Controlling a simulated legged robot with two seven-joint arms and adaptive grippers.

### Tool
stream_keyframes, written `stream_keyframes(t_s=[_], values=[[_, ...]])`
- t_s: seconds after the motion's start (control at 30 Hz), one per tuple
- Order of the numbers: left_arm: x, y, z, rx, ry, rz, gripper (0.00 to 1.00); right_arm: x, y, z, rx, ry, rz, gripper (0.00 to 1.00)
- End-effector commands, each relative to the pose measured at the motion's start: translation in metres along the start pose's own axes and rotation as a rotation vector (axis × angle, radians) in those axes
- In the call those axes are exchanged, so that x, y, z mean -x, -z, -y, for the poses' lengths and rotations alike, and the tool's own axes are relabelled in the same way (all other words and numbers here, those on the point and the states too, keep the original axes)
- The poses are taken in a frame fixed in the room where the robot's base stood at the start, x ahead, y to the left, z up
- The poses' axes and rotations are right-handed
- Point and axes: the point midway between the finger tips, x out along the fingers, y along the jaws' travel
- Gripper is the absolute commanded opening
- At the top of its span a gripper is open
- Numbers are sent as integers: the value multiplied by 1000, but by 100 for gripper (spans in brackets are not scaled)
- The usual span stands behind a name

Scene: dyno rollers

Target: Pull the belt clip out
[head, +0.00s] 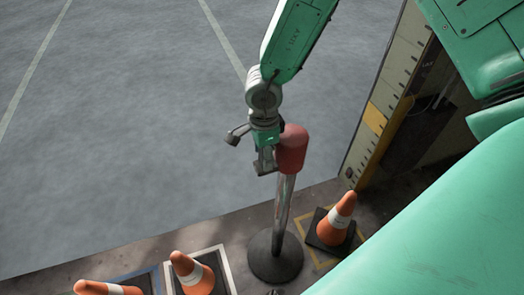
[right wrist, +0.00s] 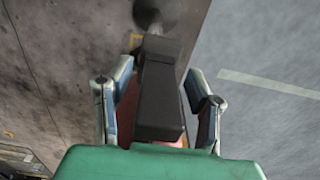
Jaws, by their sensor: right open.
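A stanchion post with a red top (head: 292,150) stands on a round dark base (head: 275,257) in the head view. My right gripper (head: 256,152) is just left of the red top, hanging from the green arm that comes in from above. In the right wrist view, a dark grey block, seemingly the belt clip (right wrist: 160,90), lies between the two spread fingers of this gripper (right wrist: 160,104). Gaps show on both sides of the block, and a bit of red shows below it. The clip cannot be told apart clearly in the head view. My left gripper is not in view.
Several orange cones (head: 337,220) stand or lie near the post. A yellow and beige panel (head: 378,112) rises at the right. Open grey floor (head: 120,120) fills the left side.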

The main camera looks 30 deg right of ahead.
Motion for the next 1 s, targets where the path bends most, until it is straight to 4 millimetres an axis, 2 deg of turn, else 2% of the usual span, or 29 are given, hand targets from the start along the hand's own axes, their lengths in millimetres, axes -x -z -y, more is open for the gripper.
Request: stream_keyframes(t_s=[1.0], values=[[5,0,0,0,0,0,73,0,0,-2,0,0,0,47]])
